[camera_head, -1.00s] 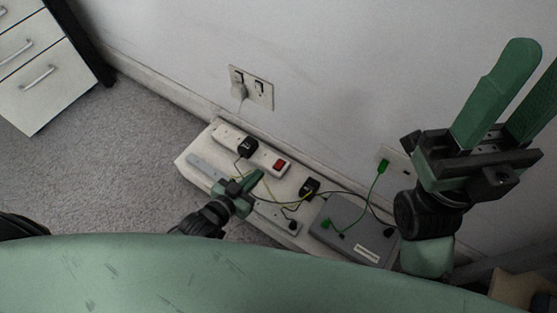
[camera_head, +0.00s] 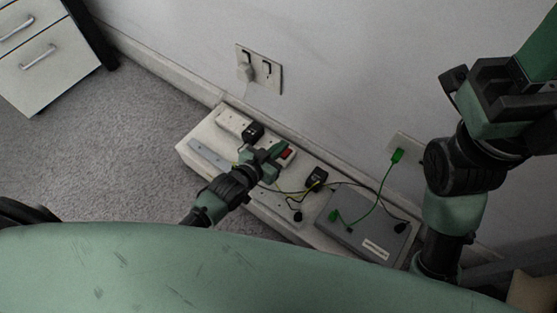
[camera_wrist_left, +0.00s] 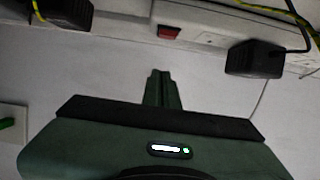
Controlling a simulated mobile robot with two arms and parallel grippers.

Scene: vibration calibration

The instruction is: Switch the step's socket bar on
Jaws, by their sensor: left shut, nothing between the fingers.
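The white socket bar (camera_head: 231,121) lies along the wall side of the low white step (camera_head: 192,150). Its red switch (camera_head: 287,154) is at the right end, partly hidden by my left gripper (camera_head: 281,149). The switch (camera_wrist_left: 169,32) also shows in the left wrist view, on the bar (camera_wrist_left: 208,38). My left gripper is shut and empty, its fingertips (camera_wrist_left: 162,75) just below the switch in that picture. I cannot tell whether they touch it or whether the switch is on.
A black plug (camera_head: 253,131) sits in the bar and another black adapter (camera_head: 316,178) stands further right. Cables cross the step to a grey box (camera_head: 362,226). A green plug (camera_head: 397,155) is in a wall socket. A double wall socket (camera_head: 270,72) is above. Drawers (camera_head: 50,65) stand left.

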